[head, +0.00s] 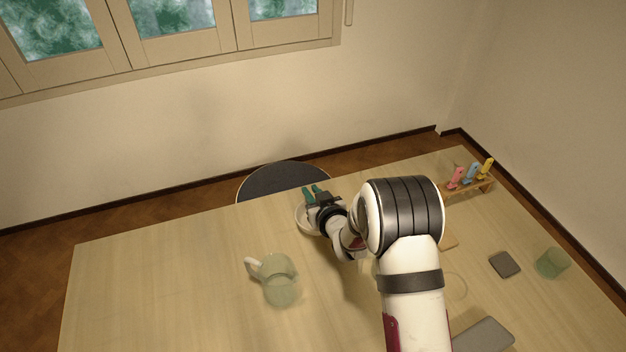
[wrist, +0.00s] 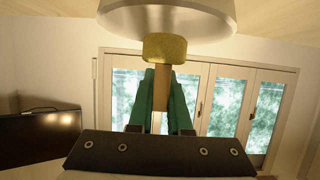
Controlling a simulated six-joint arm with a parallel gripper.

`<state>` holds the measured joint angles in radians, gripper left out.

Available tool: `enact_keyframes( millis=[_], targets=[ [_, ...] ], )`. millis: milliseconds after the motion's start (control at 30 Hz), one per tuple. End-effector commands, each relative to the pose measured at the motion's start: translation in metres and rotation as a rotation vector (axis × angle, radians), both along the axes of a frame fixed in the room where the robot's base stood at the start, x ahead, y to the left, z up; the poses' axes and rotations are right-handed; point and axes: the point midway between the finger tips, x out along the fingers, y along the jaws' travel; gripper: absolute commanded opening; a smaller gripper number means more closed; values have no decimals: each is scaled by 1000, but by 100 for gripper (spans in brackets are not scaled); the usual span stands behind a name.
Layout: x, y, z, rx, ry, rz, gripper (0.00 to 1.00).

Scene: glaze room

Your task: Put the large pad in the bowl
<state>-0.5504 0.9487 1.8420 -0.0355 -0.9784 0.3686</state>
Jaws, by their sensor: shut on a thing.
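My gripper (head: 312,190), with green fingers, is at the far side of the table, over the white bowl (head: 300,219). In the wrist view the green fingers (wrist: 162,100) are closed on a narrow tan stem (wrist: 161,88). A yellow, sponge-like pad (wrist: 165,48) sits at the end of this stem, which I take as the large pad. The pale bowl (wrist: 165,18) fills the top of the wrist view, and the pad shows against its edge. I cannot tell whether they touch. In the head view the pad is hidden by the gripper and arm.
A glass jug (head: 280,285) stands left of my arm. At right are a wooden rack (head: 472,190) with pink, blue and yellow pieces, a dark grey square (head: 505,264), a green glass (head: 551,262) and a grey slab (head: 484,336). The table's left side is clear.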

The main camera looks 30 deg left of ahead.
Motion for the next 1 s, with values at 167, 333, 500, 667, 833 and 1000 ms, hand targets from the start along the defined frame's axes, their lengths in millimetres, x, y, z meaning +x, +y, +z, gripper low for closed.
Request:
enact_keyframes(
  millis=[167,333,500,667,833,1000],
  targets=[
    [0,0,-14,0,-1,-1,0],
    [0,0,-17,0,-1,-1,0],
    [0,0,-17,1,0,-1,22],
    [0,0,-17,1,0,-1,51],
    [0,0,-17,1,0,-1,51],
    [0,0,-17,1,0,-1,51]
  ],
)
